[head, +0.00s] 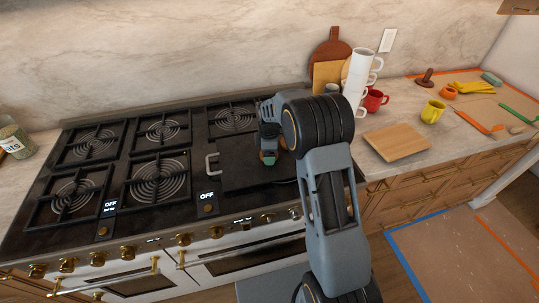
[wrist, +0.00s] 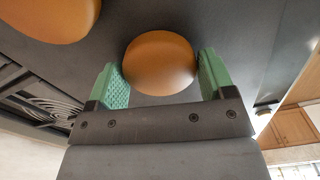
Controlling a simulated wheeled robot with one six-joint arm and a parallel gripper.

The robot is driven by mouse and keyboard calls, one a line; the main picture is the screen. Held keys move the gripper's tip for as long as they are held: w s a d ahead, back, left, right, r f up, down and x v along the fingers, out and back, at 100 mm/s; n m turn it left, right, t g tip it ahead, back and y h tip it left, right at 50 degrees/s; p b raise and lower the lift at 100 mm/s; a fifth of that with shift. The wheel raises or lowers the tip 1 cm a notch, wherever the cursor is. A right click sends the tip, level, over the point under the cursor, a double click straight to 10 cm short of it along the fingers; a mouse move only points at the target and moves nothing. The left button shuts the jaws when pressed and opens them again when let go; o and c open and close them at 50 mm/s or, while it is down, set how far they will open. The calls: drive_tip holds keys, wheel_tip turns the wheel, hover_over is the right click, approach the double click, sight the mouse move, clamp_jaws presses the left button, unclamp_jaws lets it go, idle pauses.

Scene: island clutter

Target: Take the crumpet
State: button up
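A round, golden-brown crumpet (wrist: 159,65) lies on the dark griddle plate, between the fingers of my gripper (wrist: 163,80) in the wrist view. The green finger pads stand either side of it, with a narrow gap on the right; whether the left pad touches it I cannot tell. My gripper is open. In the head view my gripper (head: 268,150) is low over the griddle (head: 238,178), and my arm hides part of the plate. A second round brown piece (wrist: 48,15) lies at the upper left of the wrist view, cut off by the frame.
Black burner grates (head: 160,175) fill the stove left of the griddle. Right of my arm stand a stack of white mugs (head: 358,75), a red mug (head: 375,100), a yellow mug (head: 433,111) and a wooden board (head: 397,142). A jar (head: 14,140) stands far left.

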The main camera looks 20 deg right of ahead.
drive_tip(key=c, duration=0.5)
drive_tip(key=shift+r, duration=0.1)
drive_tip(key=shift+c, duration=0.2)
